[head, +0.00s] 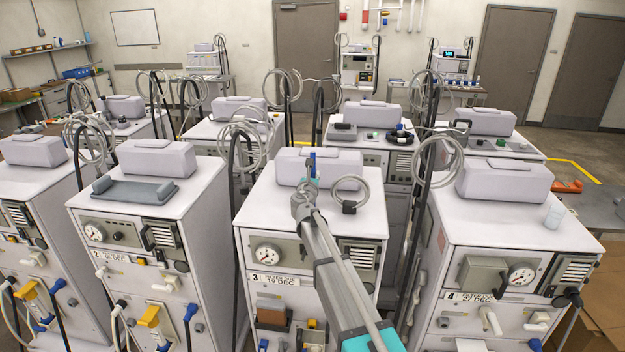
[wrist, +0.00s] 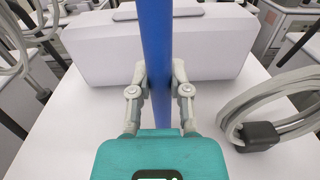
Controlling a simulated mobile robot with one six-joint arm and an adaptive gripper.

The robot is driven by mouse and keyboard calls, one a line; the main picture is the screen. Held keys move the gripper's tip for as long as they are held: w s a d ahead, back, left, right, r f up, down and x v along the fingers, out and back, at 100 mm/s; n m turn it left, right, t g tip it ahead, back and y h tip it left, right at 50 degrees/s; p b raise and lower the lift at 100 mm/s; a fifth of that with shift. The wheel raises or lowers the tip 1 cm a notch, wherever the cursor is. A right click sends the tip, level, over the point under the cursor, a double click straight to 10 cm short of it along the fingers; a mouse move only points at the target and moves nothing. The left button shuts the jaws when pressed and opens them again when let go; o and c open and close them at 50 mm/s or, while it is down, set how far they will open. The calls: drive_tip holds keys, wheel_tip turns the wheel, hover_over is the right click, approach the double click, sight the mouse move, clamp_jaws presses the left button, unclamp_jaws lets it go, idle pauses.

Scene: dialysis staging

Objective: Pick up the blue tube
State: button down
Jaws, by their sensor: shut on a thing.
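The blue tube (wrist: 157,50) stands upright between the fingers of my gripper (wrist: 160,84) in the wrist view. The fingers are shut on it, one on each side. Its top runs out of the wrist picture, and its lower end is hidden behind the teal gripper body. In the head view, a small piece of the blue tube (head: 313,163) shows beyond my gripper (head: 308,185), above the top of the machine numbered 3 (head: 262,215). The arm hides most of the gripper there. I cannot tell whether the tube touches the machine top.
A pale rounded box (head: 287,166) lies behind the tube on the same machine. A coiled grey hose with a dark block (head: 349,207) lies to the right. Dark poles with looped hoses stand between the machines. Machine 4 (head: 455,240) stands close on the right.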

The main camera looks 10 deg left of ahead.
drive_tip(key=shift+r, duration=0.2)
drive_tip(key=s+d+r+p, duration=0.3)
drive_tip(key=s+r+p, duration=0.9)
drive_tip(key=s+p, duration=0.1)
drive_tip(key=shift+s+r, duration=0.35)
drive_tip(key=shift+f, duration=0.2)
idle(0.5)
